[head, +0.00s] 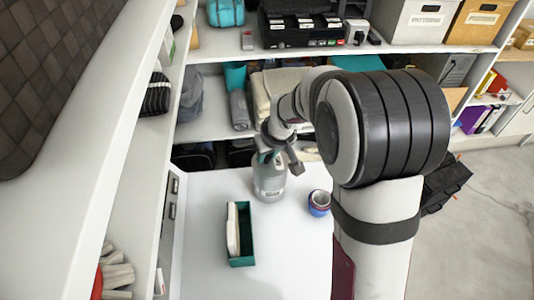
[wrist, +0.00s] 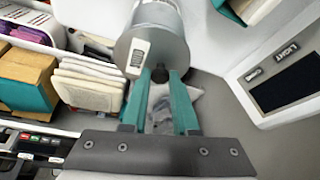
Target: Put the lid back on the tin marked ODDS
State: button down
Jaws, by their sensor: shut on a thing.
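My gripper (wrist: 160,82) has its teal fingers closed around a small dark knob (wrist: 160,73) at the near end of a grey cylinder (wrist: 150,38). A small white label (wrist: 138,57) on the cylinder is too small to read. In the head view, the grey cylinder (head: 269,183) is below my gripper (head: 266,157), over the white tabletop. I cannot tell whether it touches the table, or whether the knobbed end is a separate lid. The word ODDS is not readable in either view.
A small blue round container (head: 319,204) stands to the cylinder's right. A teal box (head: 241,258) with a pale item lies at front left on the white table (head: 206,215). Shelves with bins and devices rise behind; a shelf upright borders the left.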

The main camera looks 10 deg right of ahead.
jog(key=shift+c, duration=0.6)
grip_release()
jog(key=shift+r, duration=2.3)
grip_shut()
jog(key=shift+f, duration=0.15)
jog(key=shift+f, duration=1.7)
